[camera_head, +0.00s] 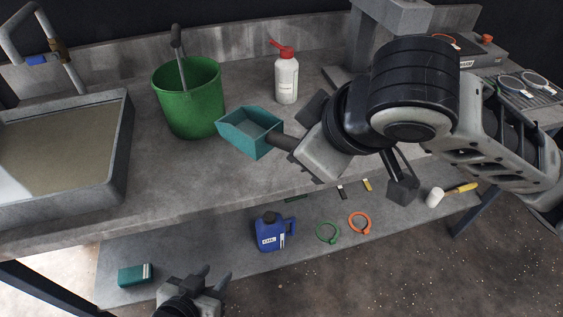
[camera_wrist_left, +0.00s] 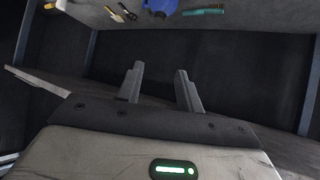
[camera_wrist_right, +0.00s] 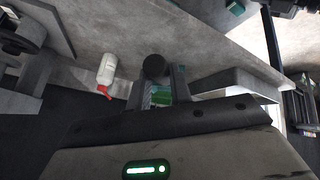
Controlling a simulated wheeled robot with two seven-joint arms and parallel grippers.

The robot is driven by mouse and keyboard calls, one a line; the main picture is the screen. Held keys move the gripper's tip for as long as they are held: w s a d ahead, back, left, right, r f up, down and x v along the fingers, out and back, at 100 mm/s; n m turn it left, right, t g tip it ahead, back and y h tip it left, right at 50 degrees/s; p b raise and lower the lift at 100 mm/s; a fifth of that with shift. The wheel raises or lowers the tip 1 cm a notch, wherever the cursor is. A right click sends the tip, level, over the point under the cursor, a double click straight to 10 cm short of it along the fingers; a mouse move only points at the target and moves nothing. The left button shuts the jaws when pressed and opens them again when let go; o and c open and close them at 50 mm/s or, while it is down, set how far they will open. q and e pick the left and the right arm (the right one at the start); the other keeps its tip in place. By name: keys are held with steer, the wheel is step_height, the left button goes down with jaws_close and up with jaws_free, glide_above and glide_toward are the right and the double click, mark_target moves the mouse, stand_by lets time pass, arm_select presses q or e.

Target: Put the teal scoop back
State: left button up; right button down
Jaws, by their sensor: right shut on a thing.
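The teal scoop (camera_head: 249,136) is held by its dark handle in the head view, just right of the green bucket (camera_head: 190,97), with its open side up. It is over the grey bench; I cannot tell whether it touches the top. My right gripper (camera_head: 296,147) is shut on the handle. In the right wrist view, the handle's round dark end (camera_wrist_right: 155,67) shows between the fingers. My left gripper (camera_head: 213,277) is low in front of the bench, open and empty; its spread fingers also show in the left wrist view (camera_wrist_left: 159,80).
A white bottle with a red top (camera_head: 286,78) stands behind the scoop. A handle leans out of the bucket. The lower shelf holds a blue jug (camera_head: 270,232), green and orange rings and a teal box (camera_head: 135,274). Bench front is clear.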

steer(key=shift+s+a+r+n+g+y, duration=0.2)
steer(key=shift+a+n+g+y, duration=0.1)
steer(key=shift+a+n, duration=0.3)
steer(key=shift+s+a+r+n+g+y, duration=0.1)
steer(key=shift+a+r+n+g+y, duration=0.15)
steer(key=shift+a+n, duration=0.3)
steer(key=shift+w+d+f+b, duration=0.1)
steer(key=shift+w+d+f, duration=1.25)
steer(key=shift+w+f, duration=0.6)
steer(key=shift+w+d+f+b, duration=0.1)
steer(key=shift+w+d+f, duration=1.4)
steer(key=shift+f, duration=0.8)
steer(key=shift+w+d+f+b, duration=0.1)
steer(key=shift+w+d+f, duration=1.15)
steer(key=shift+w+f, duration=0.75)
steer(key=shift+s+f, duration=0.1)
steer(key=shift+f, duration=0.15)
steer(key=c, duration=1.3)
jaws_free()
steer(key=shift+o, duration=0.2)
